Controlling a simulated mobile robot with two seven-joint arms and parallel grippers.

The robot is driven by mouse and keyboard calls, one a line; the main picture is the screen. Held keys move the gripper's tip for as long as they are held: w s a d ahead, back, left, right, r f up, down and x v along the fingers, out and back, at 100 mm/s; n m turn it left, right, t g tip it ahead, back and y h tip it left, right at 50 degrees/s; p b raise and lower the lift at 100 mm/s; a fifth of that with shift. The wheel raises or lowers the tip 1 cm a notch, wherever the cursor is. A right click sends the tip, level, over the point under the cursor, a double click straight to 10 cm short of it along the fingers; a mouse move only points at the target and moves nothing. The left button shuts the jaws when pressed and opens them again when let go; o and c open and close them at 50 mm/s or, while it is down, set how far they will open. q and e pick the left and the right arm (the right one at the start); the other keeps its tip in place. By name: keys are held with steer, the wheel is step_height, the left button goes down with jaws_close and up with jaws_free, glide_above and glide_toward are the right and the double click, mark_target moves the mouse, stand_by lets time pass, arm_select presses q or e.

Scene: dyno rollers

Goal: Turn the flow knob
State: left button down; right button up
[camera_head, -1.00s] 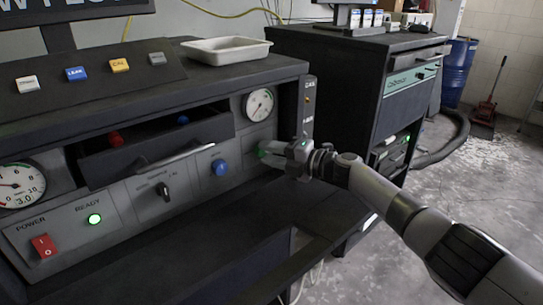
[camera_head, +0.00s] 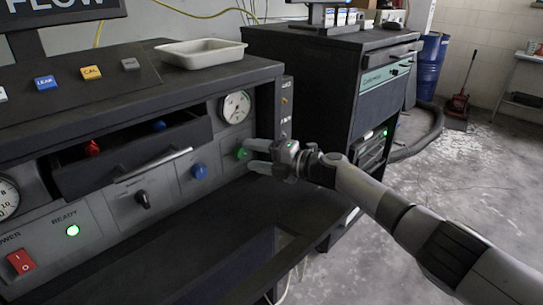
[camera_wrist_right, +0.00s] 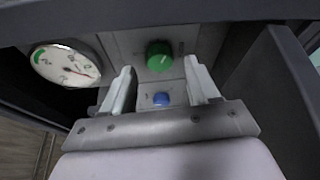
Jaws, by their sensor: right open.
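A green knob (camera_head: 241,153) is on the grey front panel below the round gauge. The right wrist view shows it with a white mark on its face (camera_wrist_right: 159,57). A blue knob (camera_head: 199,171) is to its left; it also shows in the wrist view (camera_wrist_right: 161,99). Their labels are too small to read, so I cannot tell which is the flow knob. My right gripper (camera_head: 250,156) is open, its pale fingers pointing at the panel by the green knob. In the wrist view the green knob appears ahead, between the fingers (camera_wrist_right: 158,70), not gripped. My left gripper is not in view.
An open drawer (camera_head: 130,155) with a bar handle juts out left of the knobs. A black selector (camera_head: 143,199), a red power switch (camera_head: 20,262) and a gauge (camera_head: 235,107) are on the panel. A white tray (camera_head: 200,53) sits on top. A dark cabinet (camera_head: 300,90) stands behind right.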

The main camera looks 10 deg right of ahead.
steer(key=shift+p+v, duration=0.5)
steer(key=shift+v, duration=2.25)
steer(key=shift+d, duration=0.1)
